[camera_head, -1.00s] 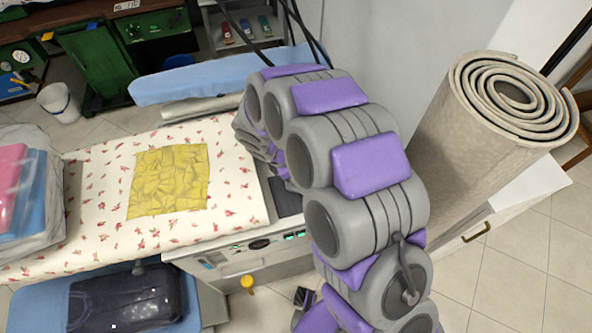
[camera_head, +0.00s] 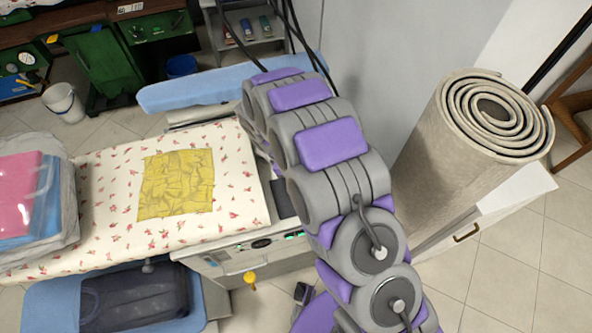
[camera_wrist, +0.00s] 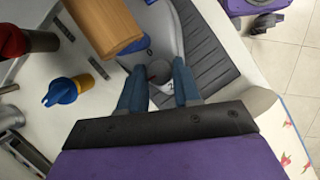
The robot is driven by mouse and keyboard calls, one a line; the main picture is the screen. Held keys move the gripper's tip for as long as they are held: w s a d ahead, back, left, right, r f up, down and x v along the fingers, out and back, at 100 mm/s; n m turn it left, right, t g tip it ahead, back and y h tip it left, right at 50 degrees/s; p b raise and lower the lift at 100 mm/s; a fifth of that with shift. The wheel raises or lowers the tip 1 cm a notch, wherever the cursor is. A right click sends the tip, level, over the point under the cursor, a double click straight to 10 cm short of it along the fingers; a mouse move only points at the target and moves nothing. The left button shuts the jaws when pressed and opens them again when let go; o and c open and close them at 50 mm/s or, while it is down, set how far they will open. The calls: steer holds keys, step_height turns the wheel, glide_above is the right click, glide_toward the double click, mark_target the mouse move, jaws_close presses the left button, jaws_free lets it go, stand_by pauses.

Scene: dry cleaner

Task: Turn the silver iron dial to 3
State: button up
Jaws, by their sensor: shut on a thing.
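In the wrist view, the silver iron (camera_wrist: 168,33) has a grey metal body and a wooden handle (camera_wrist: 105,22). A small dark, round dial (camera_wrist: 158,70) sits on it, between the blue fingertips of my gripper (camera_wrist: 158,78). My gripper is closed on the dial. A pale mark, perhaps a numeral, shows just below the dial, but I cannot read the setting surely. In the head view, my arm hides the iron and my gripper.
A yellow and blue knob (camera_wrist: 66,91) and a red knob (camera_wrist: 12,42) stand left of the gripper. A rolled carpet (camera_head: 450,150) stands right of my arm. Tiled floor is open at lower right.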

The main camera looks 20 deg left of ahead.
steer(key=shift+m+g+p, duration=0.5)
steer(key=shift+m, duration=0.8)
steer(key=shift+m, duration=0.3)
steer(key=o, duration=1)
steer(key=p+v, duration=0.1)
steer(key=v, duration=1.6)
steer(key=shift+w+a+r+p, duration=0.1)
steer(key=shift+w+r+p, duration=0.05)
steer(key=shift+p, duration=0.25)
